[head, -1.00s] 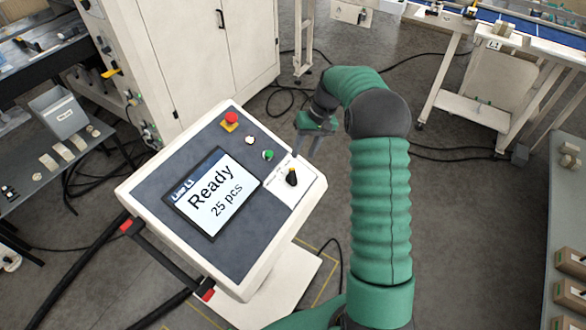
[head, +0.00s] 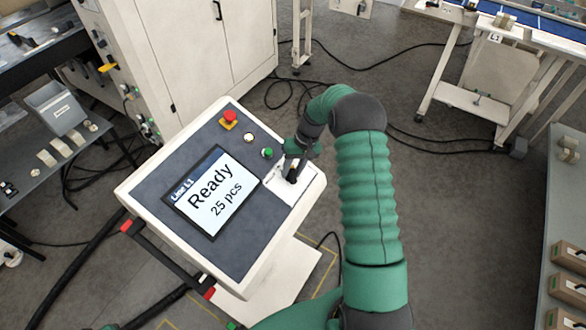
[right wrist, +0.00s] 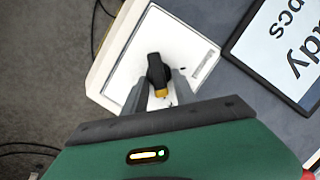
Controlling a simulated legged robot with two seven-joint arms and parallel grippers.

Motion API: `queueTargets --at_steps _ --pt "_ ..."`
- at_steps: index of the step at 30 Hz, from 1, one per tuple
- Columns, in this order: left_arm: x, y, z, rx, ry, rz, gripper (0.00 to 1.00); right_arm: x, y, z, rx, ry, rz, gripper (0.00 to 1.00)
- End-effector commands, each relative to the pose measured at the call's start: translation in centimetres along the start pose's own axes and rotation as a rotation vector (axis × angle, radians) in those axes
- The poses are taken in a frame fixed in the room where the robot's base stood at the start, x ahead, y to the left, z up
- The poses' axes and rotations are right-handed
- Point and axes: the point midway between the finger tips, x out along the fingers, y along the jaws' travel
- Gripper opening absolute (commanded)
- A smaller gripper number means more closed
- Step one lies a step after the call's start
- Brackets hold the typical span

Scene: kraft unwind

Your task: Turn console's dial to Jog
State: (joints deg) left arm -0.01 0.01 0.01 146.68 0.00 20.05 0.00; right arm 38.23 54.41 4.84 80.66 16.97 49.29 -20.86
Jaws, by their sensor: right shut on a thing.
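The console (head: 145,188) stands in front of me with a screen (head: 212,192) reading "Ready 25 pcs". Its black dial (head: 292,175) sits on a white plate at the console's right corner. In the right wrist view the dial (right wrist: 156,70) shows between the fingertips, with a yellow part at its near end; the plate's printed labels are too small to read. My right gripper (right wrist: 158,88) is shut on the dial, one finger on each side. It also shows in the head view (head: 292,166), reaching over the plate from the far side. My left gripper is not in view.
A red button (head: 230,117), a white button (head: 249,137) and a green button (head: 267,153) line the console's upper edge beside the dial. A white cabinet (head: 185,60) stands behind. A red-ended handle bar (head: 165,258) runs along the near left side. Cables lie on the floor.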

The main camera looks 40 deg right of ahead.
Motion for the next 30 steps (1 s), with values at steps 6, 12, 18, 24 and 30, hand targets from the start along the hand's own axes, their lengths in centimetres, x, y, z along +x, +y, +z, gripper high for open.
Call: queueTargets --at_steps 6,12,18,24,30 --pt "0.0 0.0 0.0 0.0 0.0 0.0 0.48 -0.2 0.4 -0.2 0.001 0.008 0.009 0.0" --pt "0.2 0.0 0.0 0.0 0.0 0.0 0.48 -0.2 0.4 -0.2 -0.023 0.008 0.016 0.0" --pt "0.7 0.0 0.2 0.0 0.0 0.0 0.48 -0.2 0.2 -0.2 -0.11 0.01 0.042 0.0" --pt "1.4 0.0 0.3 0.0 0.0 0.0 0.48 -0.2 0.0 -0.2 -0.254 0.009 0.088 0.0" --pt "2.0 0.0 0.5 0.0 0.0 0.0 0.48 -0.2 -0.3 -0.1 -0.418 0.009 0.14 0.0"
